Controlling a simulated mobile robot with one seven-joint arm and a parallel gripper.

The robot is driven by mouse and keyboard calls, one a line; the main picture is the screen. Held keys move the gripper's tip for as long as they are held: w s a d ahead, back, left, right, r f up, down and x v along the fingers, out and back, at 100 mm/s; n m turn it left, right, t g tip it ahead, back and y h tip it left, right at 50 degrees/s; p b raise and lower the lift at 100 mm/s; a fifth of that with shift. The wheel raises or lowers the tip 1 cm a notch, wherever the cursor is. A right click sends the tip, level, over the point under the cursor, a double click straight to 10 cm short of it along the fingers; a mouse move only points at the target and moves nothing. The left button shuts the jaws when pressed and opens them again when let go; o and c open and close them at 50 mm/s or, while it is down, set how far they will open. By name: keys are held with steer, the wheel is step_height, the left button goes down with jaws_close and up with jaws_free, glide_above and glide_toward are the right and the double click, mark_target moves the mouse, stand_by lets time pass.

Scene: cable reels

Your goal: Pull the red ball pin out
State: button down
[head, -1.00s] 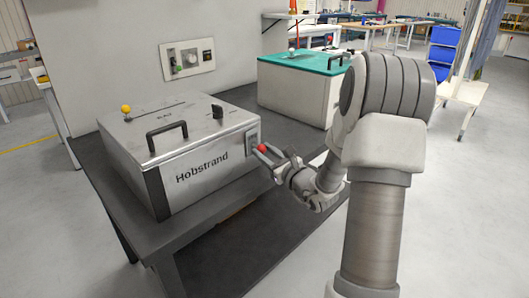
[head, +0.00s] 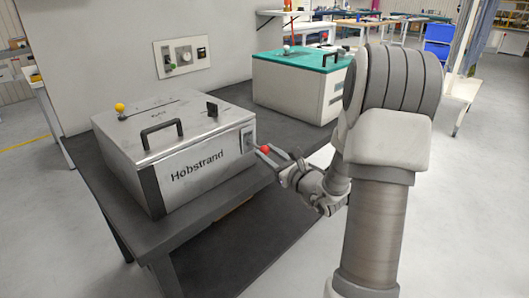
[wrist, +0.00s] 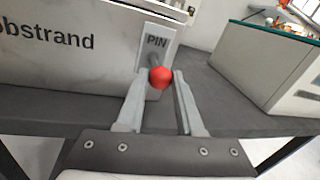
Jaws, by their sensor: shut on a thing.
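The red ball pin (head: 265,149) sticks out from the right end of the silver Hobstrand box (head: 180,178). In the wrist view the red ball (wrist: 161,77) is between the fingertips of my gripper (wrist: 160,78), which is shut on it. A short grey shaft shows behind the ball, in front of a plate marked PIN (wrist: 157,42). I cannot tell how much of the shaft is still inside the box. In the head view my gripper (head: 264,152) reaches the ball from the right.
The box stands on a dark bench (head: 205,212), with a black handle (head: 162,138) and a yellow ball knob (head: 120,107) on top. A teal-topped box (head: 300,85) stands behind. The space right of the PIN plate looks clear.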

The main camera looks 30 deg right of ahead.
steer(key=c, duration=0.5)
jaws_free()
steer(key=shift+s, duration=0.2)
steer(key=shift+c, duration=0.2)
steer(key=shift+d, duration=0.1)
steer(key=s+d+p, duration=0.2)
steer(key=s, duration=1.5)
steer(key=shift+d, duration=0.3)
steer(key=shift+a, duration=0.1)
